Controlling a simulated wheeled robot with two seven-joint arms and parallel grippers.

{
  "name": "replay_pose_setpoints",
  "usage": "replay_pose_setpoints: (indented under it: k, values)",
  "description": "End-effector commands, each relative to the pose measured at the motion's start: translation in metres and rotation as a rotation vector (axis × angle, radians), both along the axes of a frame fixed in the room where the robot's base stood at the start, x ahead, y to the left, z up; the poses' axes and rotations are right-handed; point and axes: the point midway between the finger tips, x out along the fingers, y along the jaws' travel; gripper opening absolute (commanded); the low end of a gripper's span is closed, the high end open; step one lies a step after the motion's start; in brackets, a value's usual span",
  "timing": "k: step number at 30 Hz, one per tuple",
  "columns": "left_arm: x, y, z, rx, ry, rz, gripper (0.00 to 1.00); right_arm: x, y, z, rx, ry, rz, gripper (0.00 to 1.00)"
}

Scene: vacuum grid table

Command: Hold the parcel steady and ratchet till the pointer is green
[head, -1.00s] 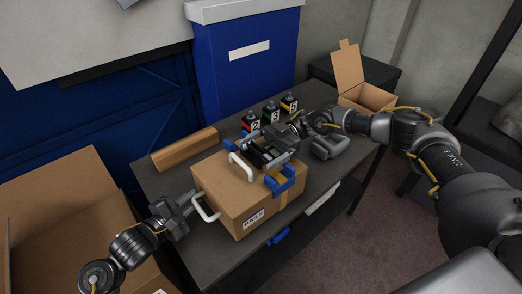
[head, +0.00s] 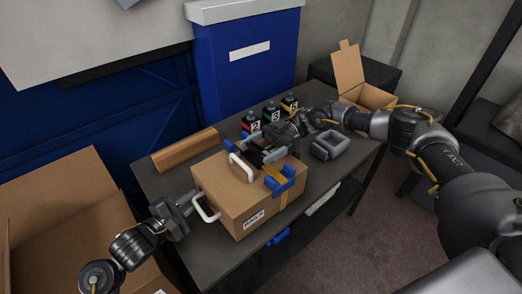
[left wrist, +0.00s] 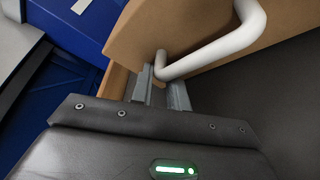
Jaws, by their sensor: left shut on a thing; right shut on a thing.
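The parcel (head: 237,214) is a brown cardboard box on the dark table, with white handles on its side and top and a strap with a blue ratchet (head: 278,181) across its top. My left gripper (head: 192,206) is shut on the white side handle (head: 207,212); the handle also shows in the left wrist view (left wrist: 225,45). My right gripper (head: 278,146) is at the top of the parcel, at the dark ratchet lever (head: 260,155). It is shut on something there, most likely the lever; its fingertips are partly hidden. The pointer cannot be made out.
Several small numbered bottles (head: 271,113) stand behind the parcel. A wooden block (head: 184,150) lies at the back left. A grey frame-like item (head: 329,145) and an open carton (head: 366,90) are to the right. A large open carton (head: 75,215) is at the left.

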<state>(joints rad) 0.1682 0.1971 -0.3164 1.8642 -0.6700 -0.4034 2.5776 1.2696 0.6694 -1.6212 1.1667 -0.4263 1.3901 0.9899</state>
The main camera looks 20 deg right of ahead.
Motion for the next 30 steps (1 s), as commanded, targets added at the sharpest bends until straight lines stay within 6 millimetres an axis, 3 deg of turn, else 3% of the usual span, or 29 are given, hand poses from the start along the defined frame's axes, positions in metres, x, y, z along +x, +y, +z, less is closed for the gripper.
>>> replay_pose_setpoints:
  k: [16, 30]
  values:
    - [-0.001, 0.0, 0.0, 0.0, 0.0, -0.001, 0.0, 0.015, 0.005, 0.017, -0.135, 0.362, -0.002, 0.44]
    - [-0.001, 0.0, 0.0, 0.0, 0.0, -0.001, 0.0, 0.019, 0.006, 0.022, -0.174, 0.468, -0.002, 0.44]
